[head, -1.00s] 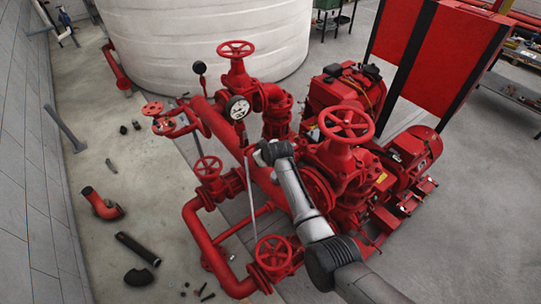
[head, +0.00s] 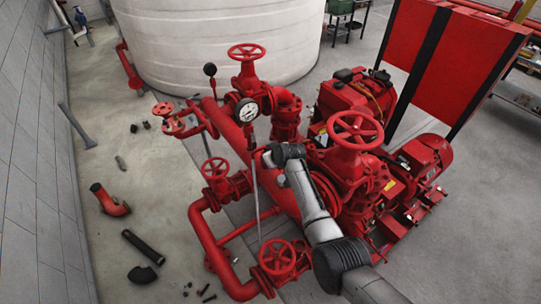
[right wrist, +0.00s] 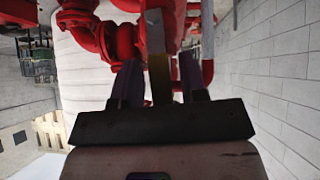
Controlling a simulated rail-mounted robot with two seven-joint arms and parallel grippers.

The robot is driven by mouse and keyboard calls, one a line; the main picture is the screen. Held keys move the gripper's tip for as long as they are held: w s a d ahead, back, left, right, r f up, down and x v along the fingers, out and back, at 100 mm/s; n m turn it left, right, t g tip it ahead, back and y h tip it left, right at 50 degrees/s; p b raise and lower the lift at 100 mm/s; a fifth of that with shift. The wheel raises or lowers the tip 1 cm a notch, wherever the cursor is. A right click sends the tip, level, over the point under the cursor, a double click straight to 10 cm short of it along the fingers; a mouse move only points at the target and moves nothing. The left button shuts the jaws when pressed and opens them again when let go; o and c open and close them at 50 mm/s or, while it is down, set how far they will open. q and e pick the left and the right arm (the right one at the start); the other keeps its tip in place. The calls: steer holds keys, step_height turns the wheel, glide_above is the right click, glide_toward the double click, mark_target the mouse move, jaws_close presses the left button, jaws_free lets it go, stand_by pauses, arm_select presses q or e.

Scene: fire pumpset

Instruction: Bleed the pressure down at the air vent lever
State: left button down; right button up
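The red pumpset pipework (head: 236,120) carries a round white-faced pressure gauge (head: 247,110). A thin red piece, perhaps the vent lever, stands just below the gauge; I cannot tell for sure. My right arm reaches in from the lower right, and its dark wrist end is beside the pipe under the gauge; its fingertips are hidden in the head view. In the right wrist view my right gripper (right wrist: 160,82) has its two dark fingers apart. A narrow brass-coloured piece (right wrist: 160,75) shows between them; contact is unclear. My left gripper is not in view.
Red handwheels (head: 355,129) stand close to my right arm, with another (head: 277,257) below it. A white tank (head: 215,45) is behind. Loose pipe pieces (head: 142,247) lie on the floor at left. A thin grey rod (head: 256,200) runs down beside the pipework.

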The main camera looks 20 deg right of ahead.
steer(key=shift+o, duration=0.4)
steer(key=shift+s+r, duration=0.1)
steer(key=shift+r, duration=0.1)
steer(key=v, duration=1.3)
steer(key=shift+s, duration=0.2)
steer(key=shift+d+r, duration=0.1)
